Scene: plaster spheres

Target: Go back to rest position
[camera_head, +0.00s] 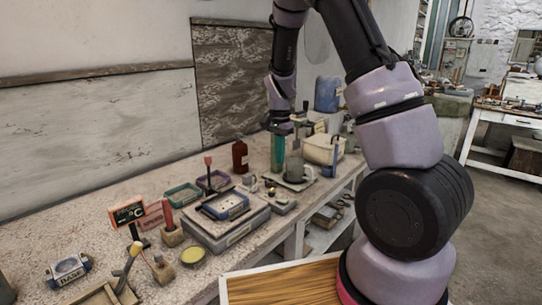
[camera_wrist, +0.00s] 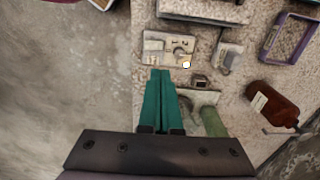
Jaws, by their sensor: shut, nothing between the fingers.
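In the wrist view the closed fingers (camera_wrist: 159,73) reach over the bench's edge area, just below a pale plate with markings (camera_wrist: 157,48). A green rounded thing (camera_wrist: 214,123), likely the mug, is right of the fingers. My arm is stretched out over the bench; its wrist hides part of the wall behind.
A brown bottle (camera_head: 240,157) stands left of my gripper and also shows in the wrist view (camera_wrist: 280,108). A cream container (camera_head: 320,149) is to the right. A grey box with a blue tray (camera_head: 225,205), a purple tray (camera_head: 212,182) and several tools crowd the bench. Bare floor (camera_wrist: 70,80) lies left.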

